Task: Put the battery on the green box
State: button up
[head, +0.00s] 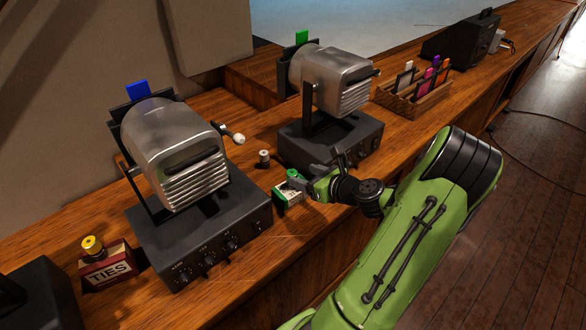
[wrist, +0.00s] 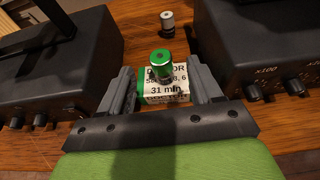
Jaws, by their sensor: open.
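A green-topped battery (wrist: 162,62) stands upright on the white and green box (wrist: 153,93), which is printed with "31 min". In the head view the battery (head: 292,174) and the box (head: 285,196) show on the desk between the two metal machines. My gripper (wrist: 161,74) is open, with one finger on each side of the battery and box; I cannot tell whether either finger touches. The lower back of the box is hidden by the battery and my gripper's body. A grey cylinder (head: 264,159) stands on the desk behind the box; it also shows in the wrist view (wrist: 167,20).
The left machine (head: 180,160) and right machine (head: 335,85) stand close on either side. A red "TIES" box (head: 107,266) with a yellow-topped cylinder (head: 92,246) on it is at the left. A wooden rack (head: 418,101) with coloured items stands at the back right.

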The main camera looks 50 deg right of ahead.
jog(key=a+r+n+g+y, duration=0.2)
jog(key=a+r+n+g, duration=0.15)
jog(key=a+n, duration=0.75)
jog(key=a+r+n+g+y, duration=0.15)
jog(key=a+n+g, duration=0.25)
jog(key=a+n, duration=0.65)
jog(key=s+a+r+n+h, duration=0.2)
jog(key=s+a+r+n, duration=0.6)
jog(key=n, duration=0.8)
jog(key=s+a, duration=0.2)
jog(key=s, duration=0.2)
jog(key=shift+s+a+r, duration=0.2)
jog(key=shift+s+r, duration=0.05)
